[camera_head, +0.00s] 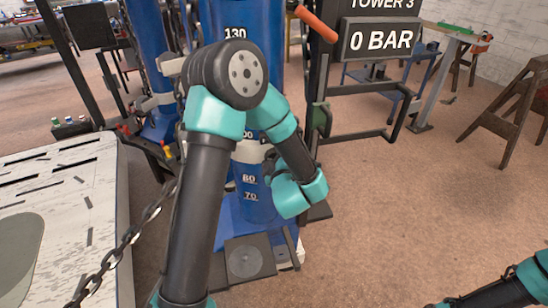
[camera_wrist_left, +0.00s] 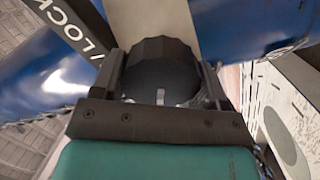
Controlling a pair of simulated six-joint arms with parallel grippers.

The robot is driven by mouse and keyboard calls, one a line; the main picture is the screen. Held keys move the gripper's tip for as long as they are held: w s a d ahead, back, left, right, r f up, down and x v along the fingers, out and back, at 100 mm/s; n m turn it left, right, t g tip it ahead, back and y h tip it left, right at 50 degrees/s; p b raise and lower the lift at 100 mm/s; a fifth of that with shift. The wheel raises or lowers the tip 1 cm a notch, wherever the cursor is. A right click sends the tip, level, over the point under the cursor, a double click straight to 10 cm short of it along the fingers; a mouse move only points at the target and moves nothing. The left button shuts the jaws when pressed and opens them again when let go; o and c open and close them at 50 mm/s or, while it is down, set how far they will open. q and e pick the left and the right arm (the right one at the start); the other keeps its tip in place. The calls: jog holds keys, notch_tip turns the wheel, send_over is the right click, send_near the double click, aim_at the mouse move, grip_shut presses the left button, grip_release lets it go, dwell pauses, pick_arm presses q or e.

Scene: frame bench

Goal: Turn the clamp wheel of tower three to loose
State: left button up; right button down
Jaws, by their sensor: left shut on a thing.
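Tower three is a blue column (camera_head: 232,20) with white height numbers, under a sign reading TOWER 3. The clamp wheel (camera_wrist_left: 160,80) is a dark ribbed knob with a short light mark on its face, seen in the left wrist view. My left gripper (camera_wrist_left: 160,68) is shut on the wheel, one finger on each side of it. A dark plate with the letters LOCK (camera_wrist_left: 75,32) lies at its upper left. In the head view my left gripper (camera_head: 270,165) is at the column's front, and my own arm hides most of the wheel. My right gripper is out of view.
A pressure display (camera_head: 390,40) reads 0 BAR on a dark frame right of the column. An orange handle (camera_head: 316,24) juts out there. A chain (camera_head: 130,238) hangs at the left, beside a white slotted table (camera_head: 95,200). The floor at right is open.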

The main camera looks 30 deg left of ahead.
pick_arm(q)
jog(key=n, duration=0.4)
jog(key=shift+f+n, duration=0.1)
jog(key=shift+n, duration=0.2)
jog(key=n, duration=0.5)
jog(key=shift+f, duration=0.1)
jog(key=n, duration=1)
jog(key=shift+w, duration=0.1)
jog(key=o, duration=0.9)
jog(key=shift+d+f, duration=0.1)
